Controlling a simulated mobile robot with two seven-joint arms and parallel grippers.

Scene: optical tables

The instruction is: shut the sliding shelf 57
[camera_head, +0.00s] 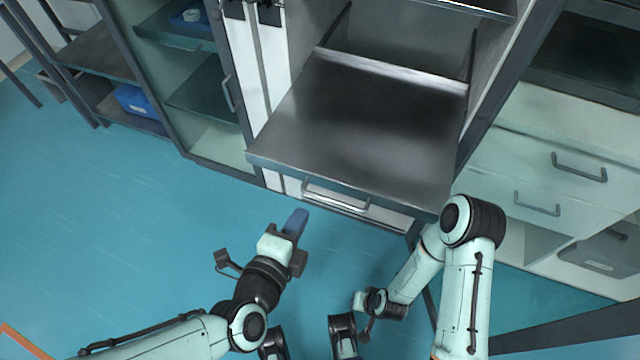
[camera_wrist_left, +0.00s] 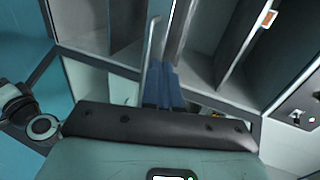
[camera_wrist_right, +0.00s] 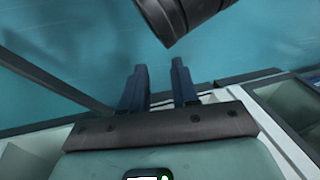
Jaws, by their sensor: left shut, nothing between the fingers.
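The sliding shelf (camera_head: 370,130) is a grey metal sheet standing out from its cabinet frame toward me, with its front edge over the floor. A bar handle (camera_head: 336,199) sits on a panel below that edge. My left gripper (camera_head: 297,222) is shut and empty, in front of the shelf's front edge at its left part and apart from it in the picture. Its blue fingers (camera_wrist_left: 161,84) lie together in the left wrist view. My right gripper (camera_wrist_right: 158,85) has its fingers apart with nothing between them. No number on the shelf is readable.
A glass-front cabinet (camera_head: 205,95) with a handle stands left of the shelf. A white drawer unit (camera_head: 560,165) stands on the right. A blue bin (camera_head: 140,105) lies on a low rack at far left. The blue floor (camera_head: 120,220) on the left is clear.

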